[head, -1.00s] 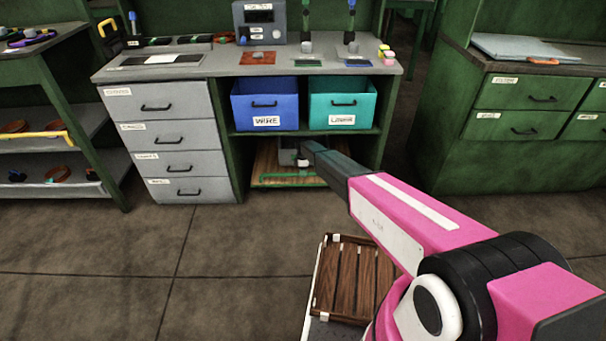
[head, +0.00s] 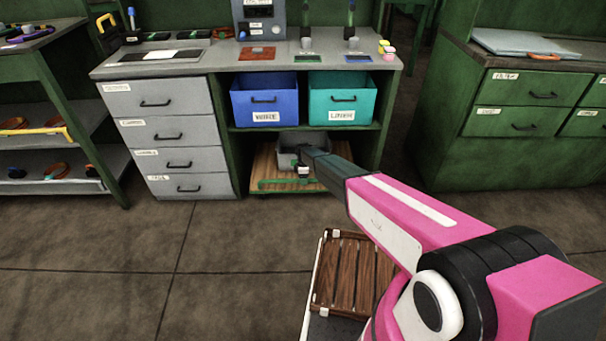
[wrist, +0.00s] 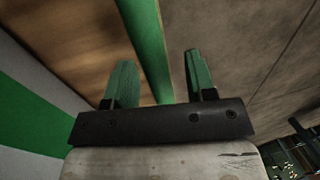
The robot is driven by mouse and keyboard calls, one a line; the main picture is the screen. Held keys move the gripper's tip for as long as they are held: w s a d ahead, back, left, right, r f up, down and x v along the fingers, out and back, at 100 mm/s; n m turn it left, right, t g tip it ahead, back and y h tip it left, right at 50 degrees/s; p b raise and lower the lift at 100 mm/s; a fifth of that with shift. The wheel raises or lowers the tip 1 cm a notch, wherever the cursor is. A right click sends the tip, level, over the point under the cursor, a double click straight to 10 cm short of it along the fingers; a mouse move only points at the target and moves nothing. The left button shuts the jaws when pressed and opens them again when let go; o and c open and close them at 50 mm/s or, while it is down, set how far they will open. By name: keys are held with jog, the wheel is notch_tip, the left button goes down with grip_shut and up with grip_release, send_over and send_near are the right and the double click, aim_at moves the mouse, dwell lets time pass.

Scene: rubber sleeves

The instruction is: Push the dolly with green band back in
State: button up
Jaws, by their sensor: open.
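The dolly (head: 264,172) is a low wooden platform on the floor under the workbench, in the bay below the blue and teal bins. A green band (head: 272,184) runs along its front edge. A grey bin (head: 287,153) stands on it, partly hidden by my arm. My gripper (head: 303,172) is at the dolly's front, close to the band. In the wrist view my gripper (wrist: 160,78) is open, and the green band (wrist: 146,45) passes between its two fingers beside the wooden deck (wrist: 75,35). I cannot tell whether the fingers touch the band.
Grey drawers (head: 172,140) flank the bay on the left, and a green bench leg (head: 387,130) on the right. The blue bin (head: 264,88) and teal bin (head: 341,90) sit on the shelf above. The floor (head: 230,260) in front is clear.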

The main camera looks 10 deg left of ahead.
jog(key=s+d, duration=0.2)
jog(key=s, duration=0.8)
jog(key=s+d, duration=0.3)
jog(key=s, duration=0.7)
notch_tip(320, 180, up, 11)
jog(key=w, duration=0.2)
notch_tip(320, 180, down, 11)
jog(key=s, duration=0.3)
notch_tip(320, 180, up, 13)
jog(key=w, duration=0.2)
jog(key=shift+w+a, duration=0.15)
jog(key=shift+a, duration=0.15)
dwell(0.8)
jog(key=shift+r, duration=0.1)
dwell(0.4)
